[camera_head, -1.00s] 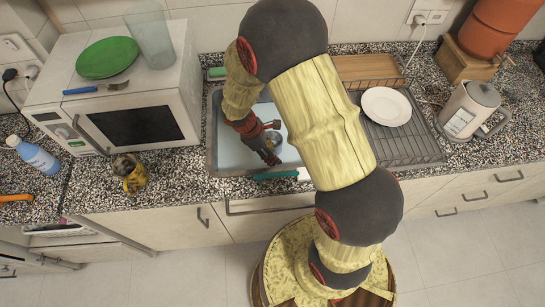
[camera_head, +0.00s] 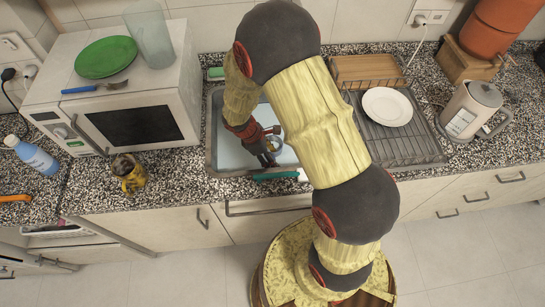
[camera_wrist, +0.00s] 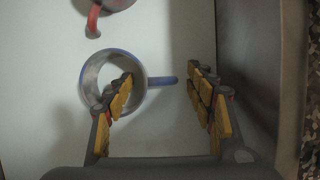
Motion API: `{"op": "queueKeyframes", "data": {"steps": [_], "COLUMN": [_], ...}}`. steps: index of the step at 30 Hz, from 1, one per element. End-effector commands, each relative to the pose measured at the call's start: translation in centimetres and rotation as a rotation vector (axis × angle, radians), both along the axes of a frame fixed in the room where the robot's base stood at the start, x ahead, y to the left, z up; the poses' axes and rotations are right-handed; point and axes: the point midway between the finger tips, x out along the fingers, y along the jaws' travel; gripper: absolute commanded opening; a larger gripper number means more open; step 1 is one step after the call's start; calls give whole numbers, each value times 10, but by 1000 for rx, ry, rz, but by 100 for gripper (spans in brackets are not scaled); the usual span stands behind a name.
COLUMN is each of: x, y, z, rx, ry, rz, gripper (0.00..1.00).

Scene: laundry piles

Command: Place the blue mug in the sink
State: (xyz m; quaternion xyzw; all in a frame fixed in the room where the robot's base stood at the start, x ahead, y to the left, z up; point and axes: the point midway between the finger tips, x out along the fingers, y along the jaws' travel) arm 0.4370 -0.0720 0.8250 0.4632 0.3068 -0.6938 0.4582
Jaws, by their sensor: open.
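The blue mug (camera_wrist: 88,78) has a blue rim and a blue handle. In the wrist view I look down into its opening, and the handle points right. The mug appears to stand in the sink (camera_head: 226,152), whose pale floor fills much of the wrist view. My gripper (camera_wrist: 161,82) is open, with the handle between its fingers. The left fingertip overlaps the mug's opening; I cannot tell whether it is inside or above. In the head view, my gripper (camera_head: 268,160) points down into the sink, and the arm hides part of the basin.
A red-handled item (camera_wrist: 94,20) lies near the mug. A drying rack (camera_head: 418,147) with a white plate (camera_head: 387,106) stands right of the sink. Left are a microwave (camera_head: 135,122) and a yellow-and-dark figurine (camera_head: 130,174). A kettle (camera_head: 470,110) stands far right.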

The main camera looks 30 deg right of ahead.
Motion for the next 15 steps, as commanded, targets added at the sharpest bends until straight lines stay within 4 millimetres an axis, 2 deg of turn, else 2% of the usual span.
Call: {"op": "queueKeyframes", "data": {"steps": [8, 15], "x": [2, 8], "y": [2, 17], "z": [9, 50], "rx": [0, -1], "ry": [-2, -4], "rz": [1, 2], "gripper": [55, 55]}}
